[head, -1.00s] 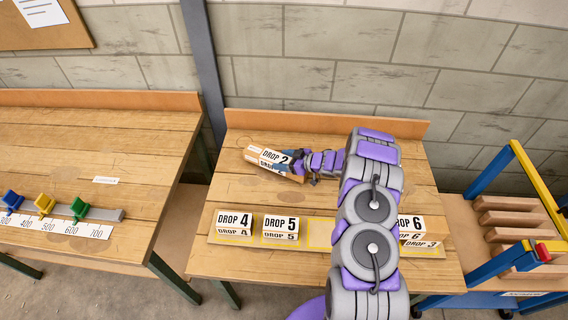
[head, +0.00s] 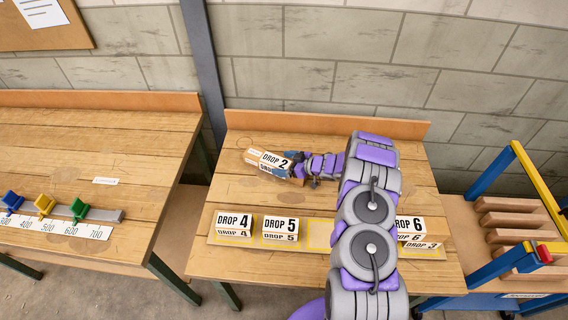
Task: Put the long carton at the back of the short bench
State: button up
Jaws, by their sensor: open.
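The long carton (head: 255,156), tan with a white DROP 2 label, lies at a slant on the back left part of the short bench (head: 227,195). My gripper (head: 284,167) is open at the carton's right part, with its dark fingers on either side of it. The fingers hide some of the carton's near side. From this view I cannot tell whether they touch it. My arm crosses the right part of the bench and hides what is behind it.
DROP 4 (head: 234,224) and DROP 5 (head: 281,228) cartons stand on a front strip (head: 320,233). More cartons, including DROP 6 (head: 411,225), sit right of my arm. A long bench (head: 100,145) stands left, a blue-yellow rack (head: 491,270) right. The back-right bench top looks clear.

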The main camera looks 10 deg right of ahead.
jog(key=p+v, duration=0.2)
jog(key=v, duration=1)
jog(key=w+d+r+m+h, duration=0.1)
jog(key=w+d+r+h, duration=0.15)
jog(key=r, duration=0.25)
jog(key=w+d+r+m+t+h, duration=0.1)
jog(key=w+r+h, duration=0.1)
jog(key=r+h, duration=0.15)
jog(key=w+d+r+m+h, duration=0.1)
jog(key=w+r+h, duration=0.1)
jog(key=r, duration=0.3)
jog(key=s+r+m+g+h, duration=0.25)
jog(key=s+r+h, duration=0.25)
jog(key=s+r, duration=0.5)
jog(key=s+a+r+m+g+y, duration=0.1)
jog(key=s+a, duration=0.4)
jog(key=s, duration=0.9)
jog(key=s+a+r+m+g+y, duration=0.1)
jog(key=s+a+g, duration=0.4)
jog(key=s, duration=0.9)
jog(key=s+a+r+m+g, duration=0.2)
jog(key=s+a, duration=0.4)
jog(key=s, duration=0.8)
notch_tip(320, 180, up, 2)
jog(key=shift+a+r+g+y, duration=0.2)
jog(key=shift+g+y, duration=0.2)
jog(key=shift+g, duration=0.25)
